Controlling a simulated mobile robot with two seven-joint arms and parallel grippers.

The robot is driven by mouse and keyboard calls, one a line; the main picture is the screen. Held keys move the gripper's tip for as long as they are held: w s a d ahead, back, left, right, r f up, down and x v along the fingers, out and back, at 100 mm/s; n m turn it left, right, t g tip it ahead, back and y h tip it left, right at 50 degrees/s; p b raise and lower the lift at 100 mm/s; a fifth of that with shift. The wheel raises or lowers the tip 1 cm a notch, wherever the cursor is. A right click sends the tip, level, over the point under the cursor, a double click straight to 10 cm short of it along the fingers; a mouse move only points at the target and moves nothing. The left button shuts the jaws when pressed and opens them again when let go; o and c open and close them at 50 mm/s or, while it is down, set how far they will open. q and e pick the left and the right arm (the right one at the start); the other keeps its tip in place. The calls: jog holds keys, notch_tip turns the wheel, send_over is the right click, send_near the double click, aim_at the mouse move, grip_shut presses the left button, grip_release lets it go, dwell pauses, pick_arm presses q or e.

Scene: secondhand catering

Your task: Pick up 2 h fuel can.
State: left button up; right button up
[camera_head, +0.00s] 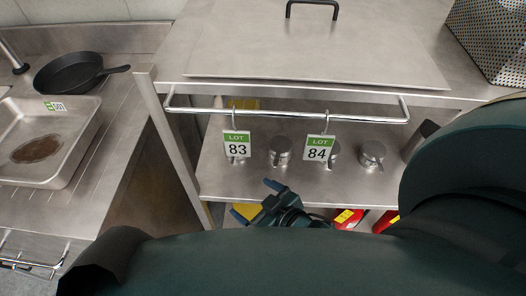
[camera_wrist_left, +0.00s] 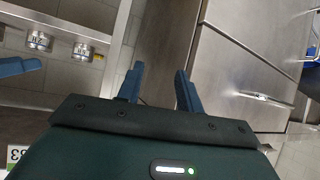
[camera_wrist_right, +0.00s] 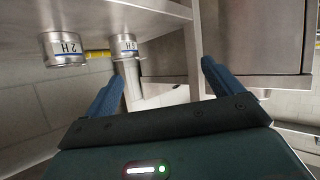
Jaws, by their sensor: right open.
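Several small silver cans stand on the shelf under the steel counter, one of them a can (camera_head: 280,150) behind the lot tags; their labels cannot be read in the head view. In the right wrist view a can labelled 2 H (camera_wrist_right: 66,48) shows upside down at upper left, with another labelled can (camera_wrist_right: 124,46) beside it. My right gripper (camera_head: 257,200) is open and empty at the shelf's front edge, apart from the cans. Its spread fingers also show in the right wrist view (camera_wrist_right: 161,70). My left gripper (camera_wrist_left: 160,74) is open and empty, outside the head view.
A chrome rail (camera_head: 285,112) carries tags LOT 83 (camera_head: 237,145) and LOT 84 (camera_head: 319,148) before the shelf. A steel post (camera_head: 172,145) stands at left. Red objects (camera_head: 348,217) sit below. A black pan (camera_head: 75,72) and steel tray (camera_head: 75,172) are on the left counter.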

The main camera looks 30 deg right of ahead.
jog(key=w+a+r+n+t+y+b, duration=0.2)
jog(key=w+a+r+n+y+b, duration=0.2)
jog(key=w+r+n+y+b, duration=0.7)
jog(key=n+g+h+b, duration=0.95)
jog(key=n+h, duration=0.55)
jog(key=n, duration=0.4)
send_near(282, 146)
jog(key=shift+g, duration=0.25)
jog(key=x, duration=0.5)
jog(key=b+x, duration=0.1)
jog(key=x, duration=0.1)
jog(key=shift+w+a+f, duration=0.15)
jog(key=shift+w+a, duration=0.05)
jog(key=shift+a, duration=0.2)
jog(key=x, duration=0.2)
jog(key=d+x, duration=0.1)
jog(key=x, duration=0.1)
jog(key=shift+w+b, duration=0.15)
jog(key=shift+b, duration=0.15)
jog(key=shift+w+f, duration=0.2)
jog(key=shift+f, duration=0.3)
pick_arm(q)
notch_tip(282, 146, down, 9)
jog(key=d+m+t+h, duration=0.1)
jog(key=d+t, duration=0.1)
jog(key=shift+w+d+f+m+t+h, duration=0.2)
jog(key=shift+d+m+t+h, duration=0.1)
jog(key=shift+d, duration=0.05)
